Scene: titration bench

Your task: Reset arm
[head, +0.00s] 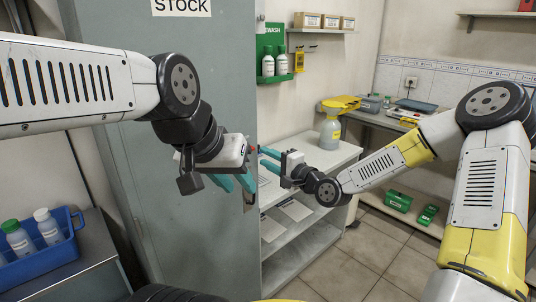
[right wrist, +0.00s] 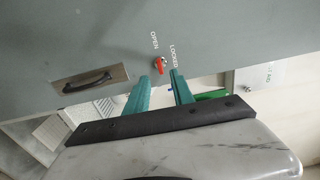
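A tall grey cabinet (head: 190,240) with a "STOCK" sign stands at centre left in the head view. In the right wrist view its grey door (right wrist: 230,30) carries a red latch knob (right wrist: 159,67) between the words OPEN and LOCKED, and a dark handle (right wrist: 88,82). My right gripper (head: 263,160) is at the cabinet's right side; in the right wrist view its teal fingers (right wrist: 160,80) are apart and empty, with the knob just beyond their tips. My left gripper (head: 238,186) hangs in front of the cabinet, its teal fingers apart with nothing seen between them.
A blue crate (head: 40,257) with white bottles stands on a bench at lower left. A white shelf unit (head: 308,160) with a yellow-topped container (head: 330,133) stands behind my right arm. Green boxes (head: 398,201) sit on a low shelf. The tiled floor at lower right is clear.

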